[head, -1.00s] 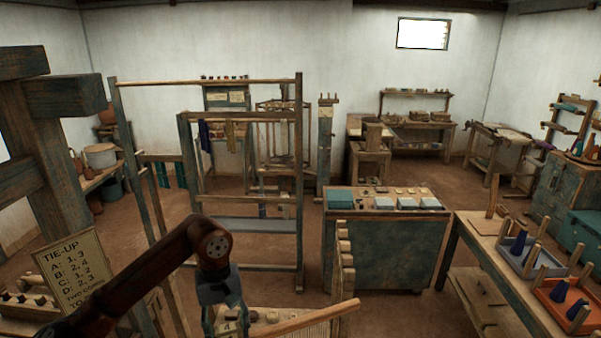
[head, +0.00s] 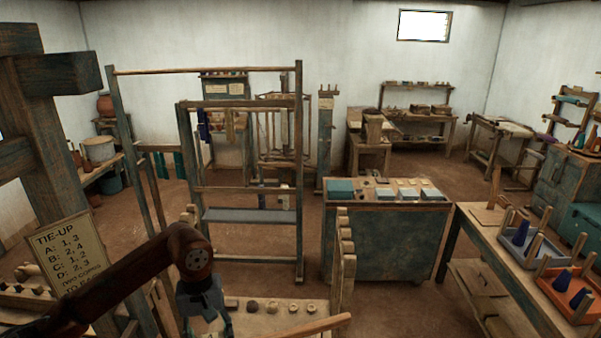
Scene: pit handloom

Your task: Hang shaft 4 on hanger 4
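My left gripper (head: 205,318) hangs from my arm at the bottom of the head view, left of centre. Its fingertips are cut off by the lower edge, so its grip cannot be seen. A pale wooden bar (head: 318,327) slants up to the right beside it, likely part of a shaft. Its lower part is out of frame and no number shows on it. I cannot make out hanger 4. My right gripper is not in view.
A row of round pegs (head: 272,307) lies just beyond my gripper, and a stepped wooden post (head: 345,252) stands to its right. The tie-up sign (head: 70,255) and a thick loom post (head: 50,150) are at left. A blue-green cabinet (head: 385,242) stands beyond.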

